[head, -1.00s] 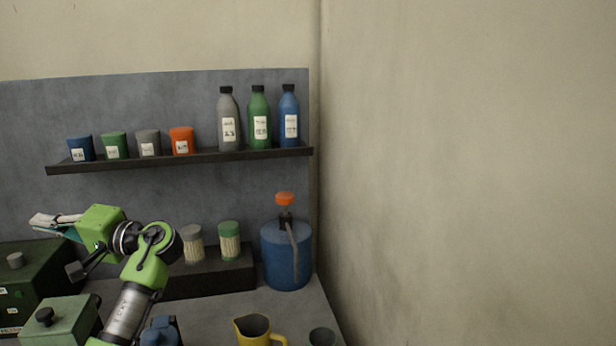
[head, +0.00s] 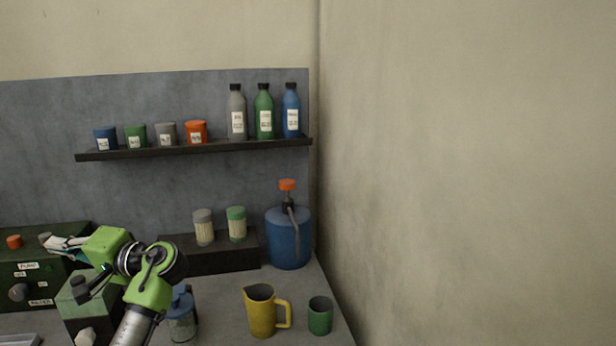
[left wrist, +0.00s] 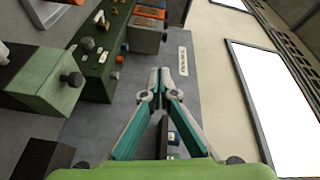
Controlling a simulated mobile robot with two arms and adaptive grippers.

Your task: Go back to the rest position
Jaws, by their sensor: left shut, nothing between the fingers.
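My left gripper (head: 62,244) is at the lower left of the head view, on a green arm. It is raised over the counter, in front of the dark green control box (head: 40,270). In the left wrist view my left gripper (left wrist: 160,76) has its teal-and-grey fingers meeting at the tips, with nothing between them. My right gripper is in neither view.
A shelf (head: 200,149) holds several cups and bottles. Below are a blue pump container (head: 288,240), a yellow pitcher (head: 262,312), a green cup (head: 320,316) and a blue-lidded jar (head: 182,322). A light green box (head: 78,300) stands near my arm. A wall closes the right side.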

